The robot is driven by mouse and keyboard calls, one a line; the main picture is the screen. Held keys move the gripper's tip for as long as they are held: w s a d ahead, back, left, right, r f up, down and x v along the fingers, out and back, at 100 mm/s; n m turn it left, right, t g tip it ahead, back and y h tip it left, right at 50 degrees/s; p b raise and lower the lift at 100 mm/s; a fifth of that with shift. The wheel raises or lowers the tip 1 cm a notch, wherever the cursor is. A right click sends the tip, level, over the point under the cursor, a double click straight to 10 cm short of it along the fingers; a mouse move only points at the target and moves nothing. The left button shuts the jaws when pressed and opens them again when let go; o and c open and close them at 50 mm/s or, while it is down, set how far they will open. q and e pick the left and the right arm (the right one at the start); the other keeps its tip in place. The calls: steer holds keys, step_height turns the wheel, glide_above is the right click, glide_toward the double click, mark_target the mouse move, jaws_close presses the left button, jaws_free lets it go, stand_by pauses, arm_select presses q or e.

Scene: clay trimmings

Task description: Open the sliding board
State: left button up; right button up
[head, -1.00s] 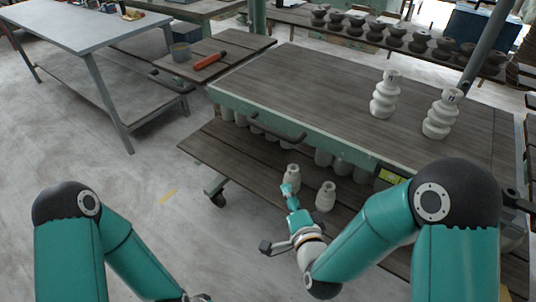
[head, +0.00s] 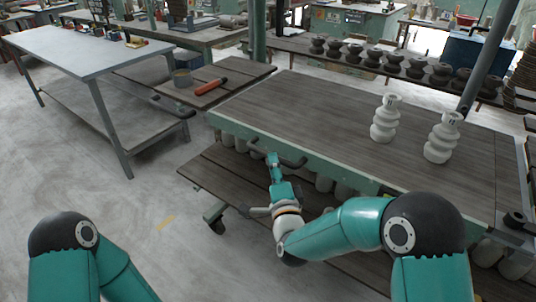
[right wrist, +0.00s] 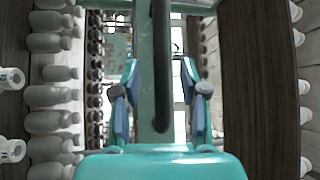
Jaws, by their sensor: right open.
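The wooden board (head: 290,108) forms a wide tabletop with a teal front edge. A dark bar handle (head: 293,163) is fixed to that edge; it also shows upright in the right wrist view (right wrist: 160,65). My right gripper (head: 272,160) is at the handle in the head view. In the right wrist view its open fingers (right wrist: 160,95) stand on either side of the handle, with gaps; I see no grip on it. The gripper partly hides the handle in the head view. My left arm is at the lower left; its gripper is out of view.
Two white stacked clay pieces (head: 384,119) (head: 441,138) stand on the board. A lower shelf (head: 228,178) holds white vessels under the edge. A smaller side board (head: 232,72) with an orange-handled tool (head: 210,87) is at left. Floor in front is clear.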

steer(key=shift+x, duration=1.9)
steer(key=shift+f, duration=0.1)
steer(key=shift+c, duration=0.3)
jaws_close()
